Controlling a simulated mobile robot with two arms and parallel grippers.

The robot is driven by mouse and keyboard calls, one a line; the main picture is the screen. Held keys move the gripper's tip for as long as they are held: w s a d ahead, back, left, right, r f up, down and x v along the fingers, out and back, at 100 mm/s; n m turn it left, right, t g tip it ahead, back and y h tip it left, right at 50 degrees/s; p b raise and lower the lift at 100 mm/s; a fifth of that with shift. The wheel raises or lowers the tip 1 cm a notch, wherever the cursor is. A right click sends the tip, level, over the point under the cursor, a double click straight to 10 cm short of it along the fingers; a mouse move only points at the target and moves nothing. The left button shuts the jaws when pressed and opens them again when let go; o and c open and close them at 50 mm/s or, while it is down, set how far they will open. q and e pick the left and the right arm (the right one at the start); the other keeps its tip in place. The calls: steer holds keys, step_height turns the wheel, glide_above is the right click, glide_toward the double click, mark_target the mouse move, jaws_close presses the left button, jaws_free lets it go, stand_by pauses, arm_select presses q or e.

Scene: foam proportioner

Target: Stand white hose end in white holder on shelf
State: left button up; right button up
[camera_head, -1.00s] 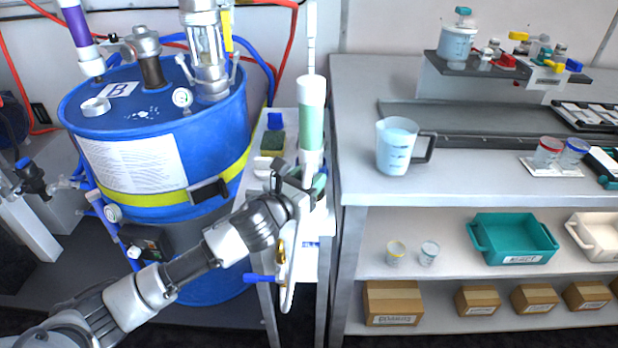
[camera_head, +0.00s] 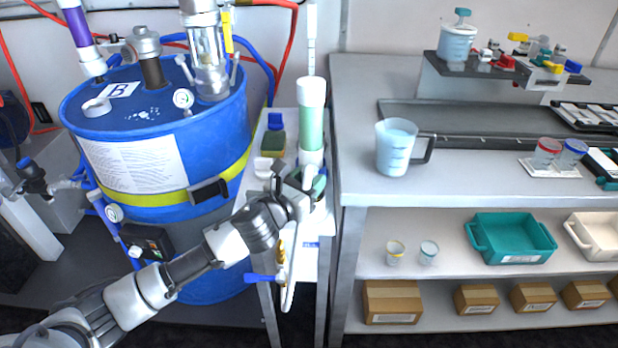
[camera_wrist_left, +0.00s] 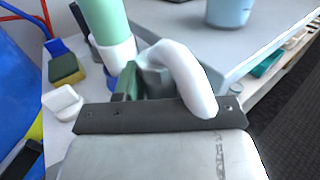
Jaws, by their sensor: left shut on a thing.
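My left gripper (camera_head: 306,190) is shut at the small side shelf (camera_head: 284,135), in front of the tall green and white cylinder. The white hose (camera_head: 288,290) hangs below it. In the left wrist view a white curved hose piece (camera_wrist_left: 186,78) arches over the gripper jaw. The fingertips are mostly hidden there by the gripper body. A white cup-shaped base (camera_wrist_left: 112,55) around the foot of the green cylinder (camera_wrist_left: 101,18) stands just beyond; I cannot tell whether it is the white holder. A small white block (camera_wrist_left: 62,102) lies to its left. My right gripper is out of view.
A blue drum (camera_head: 150,150) with a yellow band stands close on the left. A grey bench (camera_head: 365,185) with a measuring jug (camera_head: 396,147) stands to the right. A yellow and green sponge (camera_wrist_left: 66,69) lies at the back of the side shelf. A blue-handled valve (camera_head: 262,278) hangs below the gripper.

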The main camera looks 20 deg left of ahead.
arm_select(q)
steer(key=shift+f+b, duration=0.45)
steer(key=shift+f, duration=0.05)
stand_by(0.4)
steer(key=o, duration=0.8)
steer(key=shift+p+v, duration=0.4)
steer(key=shift+v, duration=5.15)
